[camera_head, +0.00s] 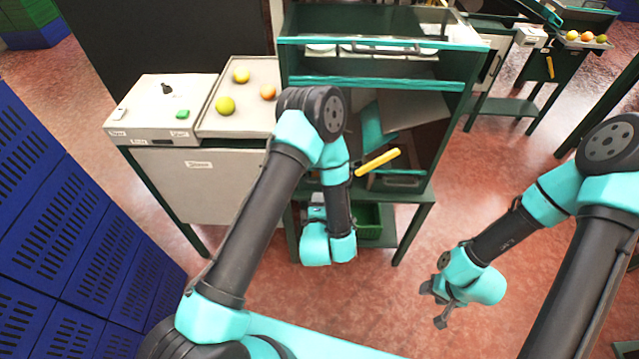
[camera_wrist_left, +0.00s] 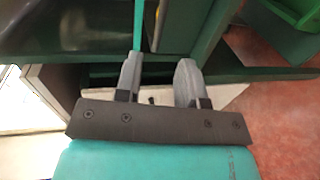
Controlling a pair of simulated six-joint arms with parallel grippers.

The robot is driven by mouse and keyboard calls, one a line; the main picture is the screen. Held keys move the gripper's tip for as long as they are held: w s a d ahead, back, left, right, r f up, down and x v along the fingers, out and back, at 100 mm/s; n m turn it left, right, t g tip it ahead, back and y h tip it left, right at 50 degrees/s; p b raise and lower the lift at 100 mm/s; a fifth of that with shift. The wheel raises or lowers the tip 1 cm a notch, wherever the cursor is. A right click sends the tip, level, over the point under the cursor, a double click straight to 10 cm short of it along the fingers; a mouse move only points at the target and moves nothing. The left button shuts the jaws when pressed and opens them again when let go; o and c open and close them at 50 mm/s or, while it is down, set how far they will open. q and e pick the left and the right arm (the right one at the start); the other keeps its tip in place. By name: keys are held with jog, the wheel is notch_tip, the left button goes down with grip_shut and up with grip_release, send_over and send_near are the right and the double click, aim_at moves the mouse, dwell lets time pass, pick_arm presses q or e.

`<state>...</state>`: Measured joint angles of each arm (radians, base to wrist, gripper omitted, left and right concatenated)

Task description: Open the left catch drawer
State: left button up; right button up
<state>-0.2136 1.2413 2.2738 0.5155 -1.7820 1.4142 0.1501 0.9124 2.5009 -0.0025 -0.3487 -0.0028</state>
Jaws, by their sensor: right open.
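A dark green machine frame (camera_head: 415,84) stands at the back centre in the head view. Low in its right half, a dark drawer-like part with a grey handle (camera_head: 403,181) shows. The matching left area, where the left catch drawer may be, is hidden behind my left arm. My left gripper is mostly hidden there too. In the left wrist view my left gripper (camera_wrist_left: 158,66) has its two grey fingers apart, with nothing clearly held between them. A dark panel with a grey strip (camera_wrist_left: 84,25) lies beyond the fingers at upper left. My right gripper (camera_head: 440,303) hangs open and empty over the floor.
A yellow bar (camera_head: 379,163) sticks out at the machine's front. A green crate (camera_head: 368,222) stands on the lower shelf and also shows in the left wrist view (camera_wrist_left: 296,20). A pale tray (camera_head: 213,123) holds several fruits. Blue crates (camera_head: 60,210) stack at left.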

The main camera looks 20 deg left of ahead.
pick_arm(q)
jog(key=x, duration=1)
grip_shut()
dwell(0.4)
